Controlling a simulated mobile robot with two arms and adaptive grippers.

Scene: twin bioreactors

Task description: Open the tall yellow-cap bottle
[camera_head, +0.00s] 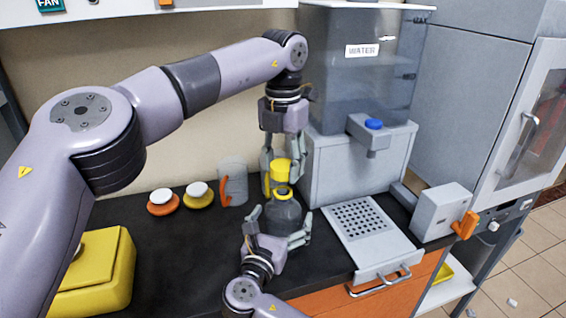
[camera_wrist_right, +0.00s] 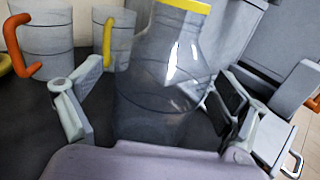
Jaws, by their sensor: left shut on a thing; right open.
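The bottle (camera_head: 283,214) is grey and see-through and stands upright on the dark counter. A yellow ring circles its neck, and a dark mouth seems to show inside the ring. My left gripper (camera_head: 284,168) points down from above and is shut on the yellow cap (camera_head: 281,169). The cap appears just above the neck; any small gap is hard to judge. My right gripper (camera_head: 279,222) is open, with its fingers on either side of the bottle body. In the right wrist view, the bottle (camera_wrist_right: 160,75) stands between the spread fingers and its top is cut off.
A clear jug with an orange handle (camera_head: 236,182) stands left of the bottle; the wrist view also shows a yellow-handled jug (camera_wrist_right: 122,38). Orange (camera_head: 163,202) and yellow (camera_head: 198,195) items with white tops lie further left. A water dispenser (camera_head: 350,170) and perforated tray (camera_head: 362,218) are right.

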